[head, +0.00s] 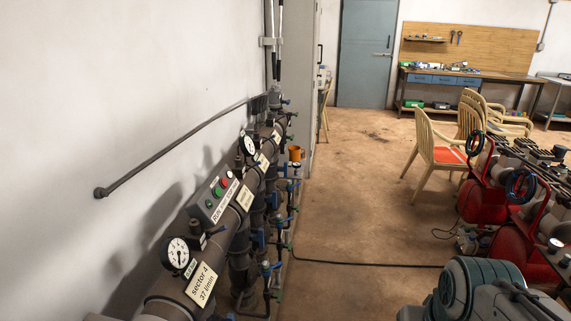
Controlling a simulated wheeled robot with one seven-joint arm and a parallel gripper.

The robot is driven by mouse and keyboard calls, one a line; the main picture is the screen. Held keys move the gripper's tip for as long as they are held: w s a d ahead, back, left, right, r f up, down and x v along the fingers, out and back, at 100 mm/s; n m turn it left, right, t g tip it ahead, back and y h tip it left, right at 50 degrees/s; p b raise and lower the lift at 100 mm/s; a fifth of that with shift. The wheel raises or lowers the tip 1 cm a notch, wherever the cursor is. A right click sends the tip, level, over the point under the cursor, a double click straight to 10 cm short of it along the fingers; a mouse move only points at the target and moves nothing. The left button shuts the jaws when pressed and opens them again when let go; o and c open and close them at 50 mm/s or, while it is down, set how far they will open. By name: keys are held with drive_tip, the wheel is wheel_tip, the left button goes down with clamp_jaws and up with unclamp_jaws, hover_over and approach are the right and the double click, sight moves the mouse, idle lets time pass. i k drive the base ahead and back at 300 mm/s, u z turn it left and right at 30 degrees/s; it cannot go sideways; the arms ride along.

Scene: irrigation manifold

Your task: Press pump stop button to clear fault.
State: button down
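A grey control box (205,205) sits on top of the manifold pipe, left of the picture's middle. It carries a red button (223,182) at its far end, with green round parts (216,191) nearer to me. A white label runs along its side, too small to read fully. Nothing is seen touching the buttons, and I cannot tell whether a lamp is lit. My gripper is not in view.
The manifold (170,290) runs along the white wall, with gauges (178,252), a "sector 4" plate (202,283) and blue-handled valves (258,238). A cable (370,265) crosses the open floor. Chairs (440,150) and red tanks (492,205) stand at right.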

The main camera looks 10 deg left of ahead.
sight(224, 183)
drive_tip(key=u, duration=0.2)
drive_tip(key=i, duration=1.3)
drive_tip(key=u, duration=0.5)
